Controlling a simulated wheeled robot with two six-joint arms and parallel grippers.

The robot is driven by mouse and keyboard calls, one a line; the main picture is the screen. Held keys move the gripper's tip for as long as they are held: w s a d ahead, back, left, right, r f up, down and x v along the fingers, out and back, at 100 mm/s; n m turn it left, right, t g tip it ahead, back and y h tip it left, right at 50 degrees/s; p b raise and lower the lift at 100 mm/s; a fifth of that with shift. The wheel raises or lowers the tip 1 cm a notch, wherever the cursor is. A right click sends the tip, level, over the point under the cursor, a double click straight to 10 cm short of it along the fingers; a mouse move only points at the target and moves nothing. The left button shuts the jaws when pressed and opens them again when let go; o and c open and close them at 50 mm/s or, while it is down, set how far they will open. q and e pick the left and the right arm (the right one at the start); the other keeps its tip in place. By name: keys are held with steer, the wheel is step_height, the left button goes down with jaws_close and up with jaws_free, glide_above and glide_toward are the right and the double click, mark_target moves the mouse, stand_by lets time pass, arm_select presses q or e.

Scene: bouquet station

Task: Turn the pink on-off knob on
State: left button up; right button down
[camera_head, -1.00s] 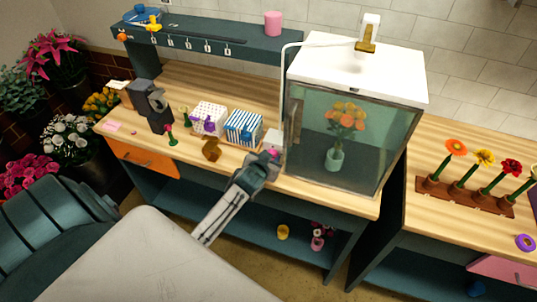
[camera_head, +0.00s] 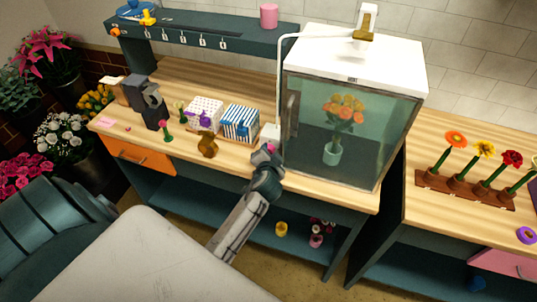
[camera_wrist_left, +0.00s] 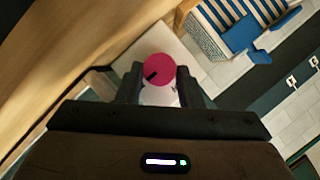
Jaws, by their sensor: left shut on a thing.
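The pink on-off knob (camera_wrist_left: 159,69) shows in the left wrist view as a round disc with a dark pointer mark, on a white box (camera_wrist_left: 178,44). In the head view only a bit of the pink knob (camera_head: 270,148) shows above my gripper, with the white box (camera_head: 270,132) behind it, left of the glass cabinet. My left gripper (camera_head: 268,160) is at the knob; in the wrist view its two fingers (camera_wrist_left: 160,85) stand on either side of the knob, shut on it. My right gripper is not in view.
The glass cabinet (camera_head: 310,120) with a vase of orange flowers stands close right of my gripper. A striped box (camera_head: 241,124), a dotted box (camera_head: 197,118) and a brown object (camera_head: 207,145) are to the left on the bench. Flowers in a rack (camera_head: 465,189) are at the right.

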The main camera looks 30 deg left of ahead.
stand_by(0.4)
arm_select(q)
steer(key=o, duration=1)
steer(key=shift+s+a, duration=0.1)
